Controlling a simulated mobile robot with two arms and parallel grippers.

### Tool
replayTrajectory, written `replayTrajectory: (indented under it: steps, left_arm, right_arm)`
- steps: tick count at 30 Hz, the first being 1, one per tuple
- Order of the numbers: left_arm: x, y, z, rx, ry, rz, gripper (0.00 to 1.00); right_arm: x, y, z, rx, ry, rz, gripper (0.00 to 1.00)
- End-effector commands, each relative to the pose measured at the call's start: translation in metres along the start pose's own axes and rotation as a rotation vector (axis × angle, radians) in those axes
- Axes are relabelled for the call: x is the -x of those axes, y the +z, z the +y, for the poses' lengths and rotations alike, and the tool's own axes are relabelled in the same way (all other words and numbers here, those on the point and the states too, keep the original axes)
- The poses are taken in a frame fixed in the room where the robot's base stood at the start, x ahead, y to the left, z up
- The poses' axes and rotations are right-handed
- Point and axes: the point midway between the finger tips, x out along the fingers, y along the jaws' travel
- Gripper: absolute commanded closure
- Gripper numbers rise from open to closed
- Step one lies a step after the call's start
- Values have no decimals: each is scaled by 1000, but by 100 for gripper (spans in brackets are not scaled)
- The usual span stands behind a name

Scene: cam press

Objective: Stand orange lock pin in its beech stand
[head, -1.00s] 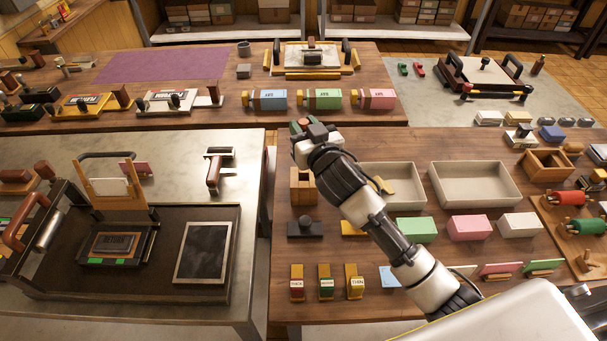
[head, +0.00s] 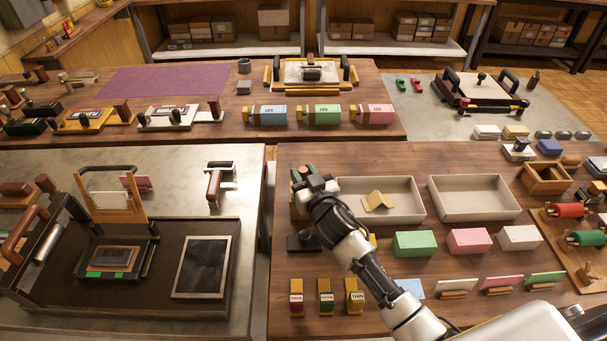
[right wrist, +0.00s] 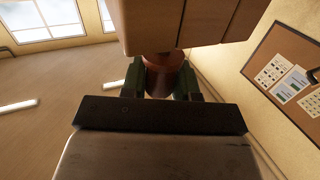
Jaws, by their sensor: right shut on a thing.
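My right gripper (head: 303,176) is shut on the orange lock pin, at the back left of the right-hand bench. In the right wrist view the pin (right wrist: 163,77) shows as a brown-orange round piece between the green fingertips. A wooden block (right wrist: 185,22), which looks like the beech stand, fills the top of that view right against the pin. I cannot tell whether the pin is in it or just clear of it. In the head view the gripper hides most of the stand (head: 296,211). My left gripper is not in view.
Two pale trays lie to the right; the nearer one (head: 408,215) holds a yellow bent piece (head: 377,201), the other (head: 475,198) is empty. A dark block with a knob (head: 299,243) sits in front of the stand. Green (head: 414,243), pink (head: 469,241) and white blocks stand further right.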

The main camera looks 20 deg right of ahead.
Motion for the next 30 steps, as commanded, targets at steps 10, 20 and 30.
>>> replayTrajectory:
  steps: [10,20,30]
  left_arm:
    - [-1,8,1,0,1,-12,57]
    - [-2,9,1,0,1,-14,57]
    - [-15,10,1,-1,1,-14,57]
  right_arm:
    - [0,1,0,-1,0,0,45]
    - [16,2,0,-2,-1,-1,45]
    - [87,2,0,-1,0,-2,45]
